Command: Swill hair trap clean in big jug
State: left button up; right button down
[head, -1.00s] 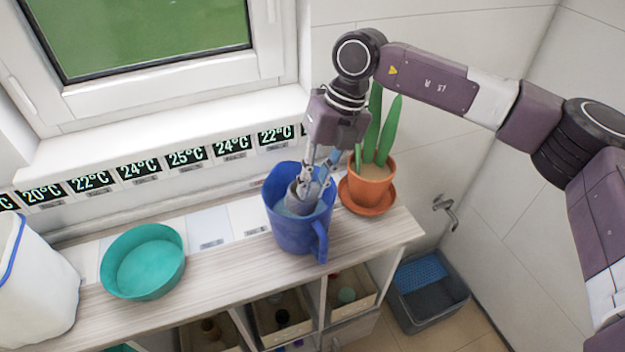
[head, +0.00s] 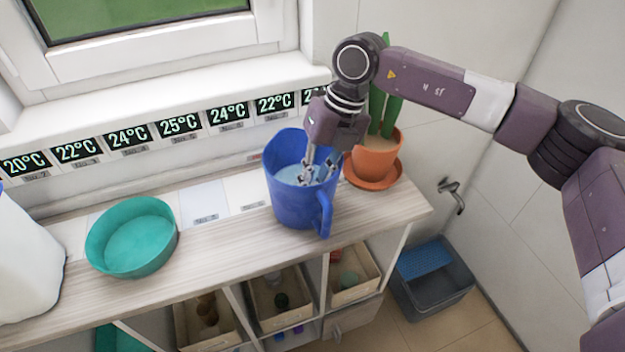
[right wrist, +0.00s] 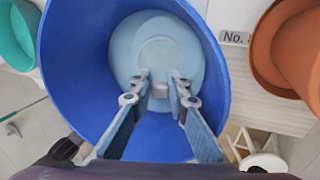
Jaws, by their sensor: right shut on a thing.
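The big blue jug (head: 297,207) stands upright on the shelf top with pale blue water (head: 292,174) inside. It fills much of the right wrist view (right wrist: 75,60). My right gripper (head: 317,180) points down into the jug, its fingertips low inside, at or in the water. In the right wrist view the fingertips (right wrist: 160,89) are closed on a small grey part of the hair trap (right wrist: 160,88). The rest of the trap is hard to tell from the water and jug floor. My left gripper is not in view.
A potted cactus (head: 375,158) on a terracotta saucer stands close right of the jug. A teal bowl (head: 132,237) and a white container (head: 25,262) stand to the left. Temperature displays line the wall behind. Shelf top between bowl and jug is clear.

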jog(key=shift+s+d+f, duration=0.2)
jog(key=shift+s+f, duration=0.05)
jog(key=shift+f, duration=0.15)
jog(key=shift+s, duration=0.1)
jog(key=shift+s+d, duration=0.1)
jog(key=shift+s, duration=0.1)
jog(key=shift+w+b, duration=0.35)
dwell(0.5)
jog(key=shift+s, duration=0.25)
dwell(0.4)
jog(key=shift+w+r+b, duration=0.1)
jog(key=shift+w+b, duration=0.2)
jog(key=shift+w, duration=0.05)
jog(key=shift+s, duration=0.35)
dwell(0.4)
notch_tip(320, 180, up, 18)
jog(key=p, duration=0.9)
jog(key=shift+p, duration=0.3)
dwell(0.5)
